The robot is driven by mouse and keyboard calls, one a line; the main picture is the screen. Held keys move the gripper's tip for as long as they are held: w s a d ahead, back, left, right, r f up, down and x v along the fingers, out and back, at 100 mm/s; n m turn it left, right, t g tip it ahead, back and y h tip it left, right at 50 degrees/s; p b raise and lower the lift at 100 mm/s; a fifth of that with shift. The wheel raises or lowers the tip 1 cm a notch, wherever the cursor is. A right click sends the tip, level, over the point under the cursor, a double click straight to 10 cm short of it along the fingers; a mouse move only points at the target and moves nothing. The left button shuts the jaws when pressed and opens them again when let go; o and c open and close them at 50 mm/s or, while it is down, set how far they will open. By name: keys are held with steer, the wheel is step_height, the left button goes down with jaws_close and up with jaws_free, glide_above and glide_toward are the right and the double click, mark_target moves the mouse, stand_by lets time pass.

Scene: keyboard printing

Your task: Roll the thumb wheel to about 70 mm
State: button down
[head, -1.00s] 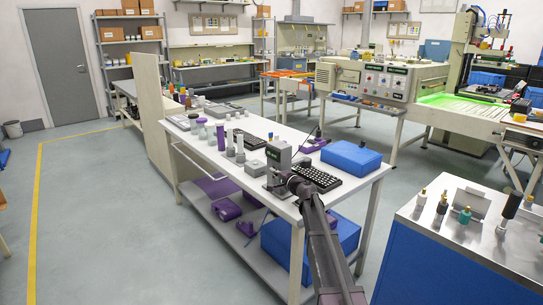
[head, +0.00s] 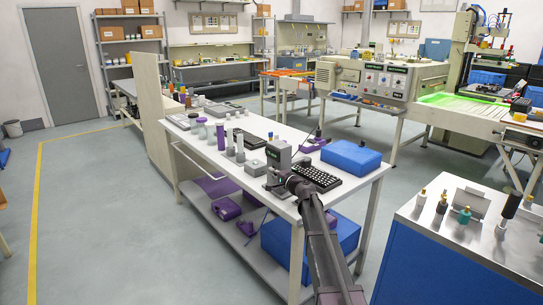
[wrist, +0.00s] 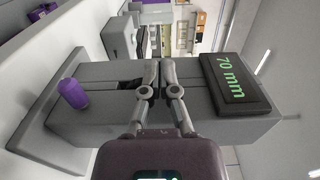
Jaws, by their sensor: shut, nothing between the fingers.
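The grey gauge device (head: 279,157) stands on the white table in the head view, with my arm reaching to it. In the wrist view its grey body (wrist: 190,119) lies sideways, and its dark display (wrist: 234,78) reads "70 mm" in green. A purple rounded part (wrist: 73,93) sticks out on its left side. My gripper (wrist: 157,92) is shut with its fingertips together, in front of the middle of the device. The thumb wheel is not clearly visible; the fingers may cover it. I cannot tell whether the fingertips touch the device.
A black keyboard (head: 314,178) and a blue box (head: 351,156) are to the right of the device on the white table (head: 213,158). Grey and purple cylinders (head: 221,137) stand to its left. A steel-topped blue cabinet (head: 460,229) is at the right.

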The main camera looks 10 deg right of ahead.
steer(key=v, duration=0.6)
stand_by(0.3)
steer(key=s+a+f+n+g, duration=0.5)
steer(key=s+a+f+n, duration=0.15)
steer(key=s, duration=0.35)
steer(key=s+f+n+g+h, duration=0.25)
steer(key=s+f+g, duration=0.2)
steer(key=s, duration=0.55)
steer(key=s+f+n+g+h, duration=0.2)
steer(key=s+f+g+h, duration=0.3)
steer(key=s, duration=0.6)
steer(key=s+d+f+n+g+h, duration=0.15)
steer(key=s+d, duration=0.25)
steer(key=s, duration=0.4)
step_height(320, 180, up, 17)
steer(key=p, duration=1.8)
steer(key=shift+a, duration=0.25)
steer(key=shift+s+m, duration=0.1)
steer(key=shift+m, duration=0.15)
